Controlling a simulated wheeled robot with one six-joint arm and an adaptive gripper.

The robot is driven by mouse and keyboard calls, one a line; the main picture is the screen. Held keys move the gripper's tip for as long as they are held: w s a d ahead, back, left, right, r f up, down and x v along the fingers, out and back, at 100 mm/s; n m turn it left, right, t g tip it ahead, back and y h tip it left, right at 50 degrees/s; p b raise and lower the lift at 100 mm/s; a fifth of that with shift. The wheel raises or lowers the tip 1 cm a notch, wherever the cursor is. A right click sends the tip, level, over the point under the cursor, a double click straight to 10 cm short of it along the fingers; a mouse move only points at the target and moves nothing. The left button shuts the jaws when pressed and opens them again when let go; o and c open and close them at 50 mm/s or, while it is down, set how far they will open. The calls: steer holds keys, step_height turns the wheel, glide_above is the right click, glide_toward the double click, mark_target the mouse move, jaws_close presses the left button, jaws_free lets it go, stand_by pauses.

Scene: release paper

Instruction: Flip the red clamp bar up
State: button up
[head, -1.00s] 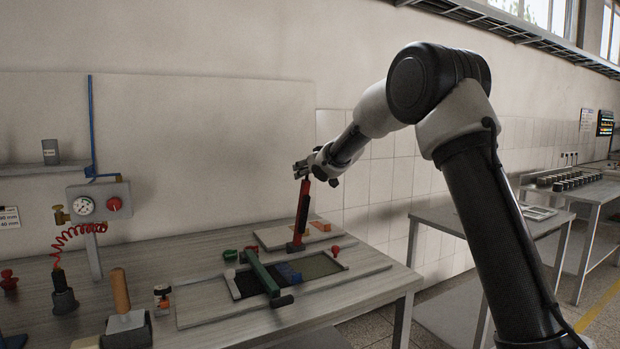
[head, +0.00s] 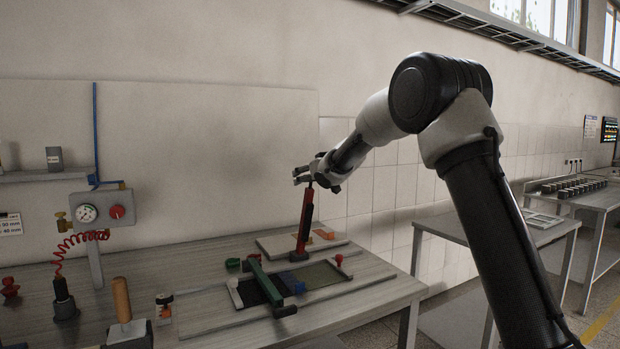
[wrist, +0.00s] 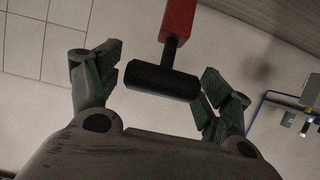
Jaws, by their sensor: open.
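The red clamp bar (head: 304,224) stands nearly upright at the back edge of the frame on the workbench, leaning slightly to the right at its top. My gripper (head: 303,175) is at the bar's upper end. In the wrist view, my gripper (wrist: 160,88) is open, with one finger on each side of the bar's black cross handle (wrist: 162,80). The handle lies between the fingertips, with a gap at the left and its right end close to the right finger. The red part of the bar (wrist: 178,20) extends up out of that view.
A green bar (head: 264,280) lies across the dark frame (head: 330,292) in front of the clamp bar. A red knob (head: 339,260) stands at the frame's right. A wooden-handled tool (head: 121,300) and a gauge panel (head: 100,210) are at the left.

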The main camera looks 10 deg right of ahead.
steer(key=v, duration=1.2)
